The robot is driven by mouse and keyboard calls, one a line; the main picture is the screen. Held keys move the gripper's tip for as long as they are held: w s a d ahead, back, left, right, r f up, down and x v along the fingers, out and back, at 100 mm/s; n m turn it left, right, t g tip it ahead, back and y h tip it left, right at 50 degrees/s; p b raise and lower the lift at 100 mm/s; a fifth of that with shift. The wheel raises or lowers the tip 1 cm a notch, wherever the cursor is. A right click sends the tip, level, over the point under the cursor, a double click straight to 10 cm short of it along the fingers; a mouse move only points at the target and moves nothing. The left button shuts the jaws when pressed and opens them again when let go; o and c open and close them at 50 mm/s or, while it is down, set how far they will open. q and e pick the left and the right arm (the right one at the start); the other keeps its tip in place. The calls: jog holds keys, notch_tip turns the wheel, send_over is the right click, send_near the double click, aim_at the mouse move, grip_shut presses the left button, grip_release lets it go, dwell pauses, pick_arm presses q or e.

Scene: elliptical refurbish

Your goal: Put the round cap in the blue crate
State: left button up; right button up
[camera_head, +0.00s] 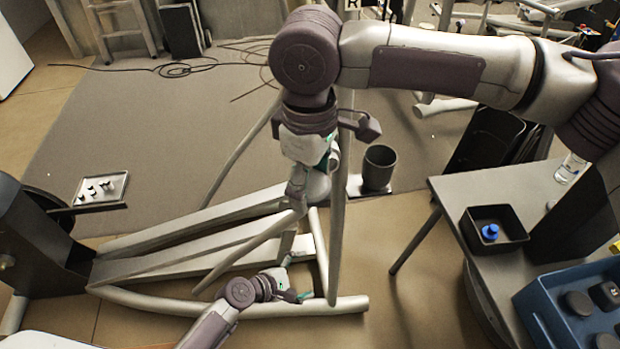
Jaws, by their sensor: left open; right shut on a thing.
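The blue crate (533,317) stands on the table at the lower right, cut off by the picture edge. Several dark pieces lie in it, including a dark round one (578,303). My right gripper (329,153) is beside the machine's upright bar, well left of the crate. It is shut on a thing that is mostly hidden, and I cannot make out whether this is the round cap. My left gripper (297,290) is open, low beside the machine's front frame tube.
The grey exercise machine frame (180,262) fills the left and middle. A table (460,195) at right holds a black bin (474,233) with a blue object (490,231) and a bottle (570,168). A dark cup-like bin (380,168) stands behind. A tray (118,184) is at left.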

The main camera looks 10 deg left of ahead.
pick_arm(q)
jog(key=s+a+f+m+g+y, duration=0.25)
jog(key=s+a+f+m, duration=0.25)
jog(key=s+f, duration=0.4)
jog(key=s+a+f+m+g+y, duration=0.1)
jog(key=s+a+f+m+y, duration=0.2)
jog(key=s+a+f+m, duration=0.65)
jog(key=s+f+m+g+y, duration=0.1)
jog(key=s+f+m, duration=0.2)
jog(key=s, duration=0.6)
jog(key=s+a+f+m+g+y, duration=0.1)
jog(key=s+f+m+g+y, duration=0.1)
jog(key=s+f+m, duration=0.2)
jog(key=s+f, duration=0.3)
jog(key=s, duration=0.3)
jog(key=shift+a, duration=0.3)
jog(key=shift+g, duration=0.25)
